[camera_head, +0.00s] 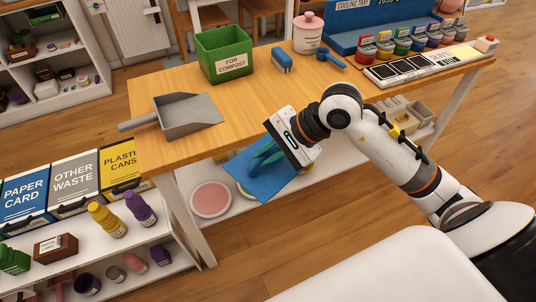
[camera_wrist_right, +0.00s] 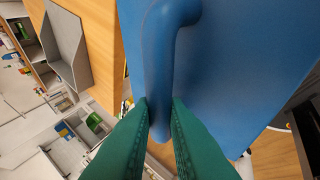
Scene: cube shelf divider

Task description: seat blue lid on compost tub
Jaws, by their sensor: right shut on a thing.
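The blue lid (camera_head: 276,183) is a flat plate with a raised bar handle, which shows in the wrist view (camera_wrist_right: 160,50). My right gripper (camera_head: 266,154) is shut on that handle, its green fingers on both sides of it in the wrist view (camera_wrist_right: 160,110). The lid hangs tilted by the table's front edge, apart from the tub. The green compost tub (camera_head: 209,64), labelled "FOR COMPOST", stands upright and open on the back left of the table. Its inside is mostly hidden. My left gripper is not in view.
A grey dustpan (camera_head: 188,115) lies on the left of the wooden table (camera_head: 270,97). A blue brush (camera_head: 281,61), a blue scoop (camera_head: 330,58) and a pink-lidded jar (camera_head: 307,36) stand right of the tub. Several small pots line the back right. The table middle is clear.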

